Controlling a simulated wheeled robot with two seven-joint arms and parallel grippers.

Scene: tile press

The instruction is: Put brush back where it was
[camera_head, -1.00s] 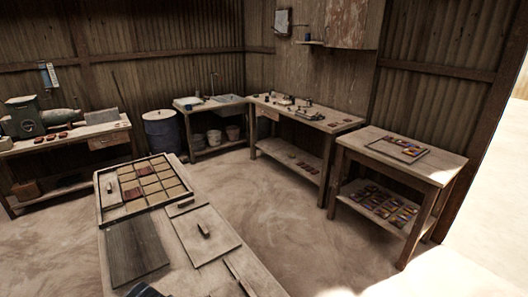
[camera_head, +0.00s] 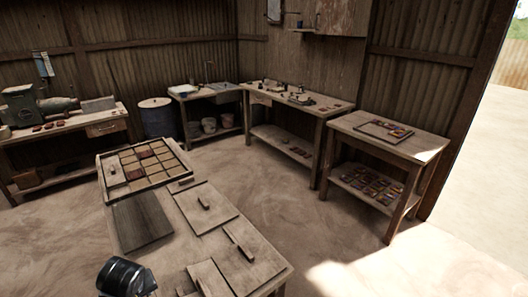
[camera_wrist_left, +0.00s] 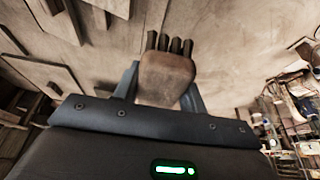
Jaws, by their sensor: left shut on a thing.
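The brush (camera_wrist_left: 167,78) shows in the left wrist view as a rounded brown body with several dark prongs or tufts at its far end. My left gripper (camera_wrist_left: 160,88) is shut on it, one finger on each side. Below it in that view is a pale surface, and I cannot tell how far away it is. In the head view a dark part of my arm shows at the bottom left. The brush and the gripper's fingers cannot be made out there. My right gripper is in neither view.
The near worktable (camera_head: 225,245) carries a tray (camera_head: 101,178) of square tiles, a dark board (camera_head: 142,221) and a pale board with a handle (camera_head: 206,209). A long bench (camera_head: 300,97) and a side table (camera_head: 400,146) stand behind. Open floor (camera_head: 290,205) lies between.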

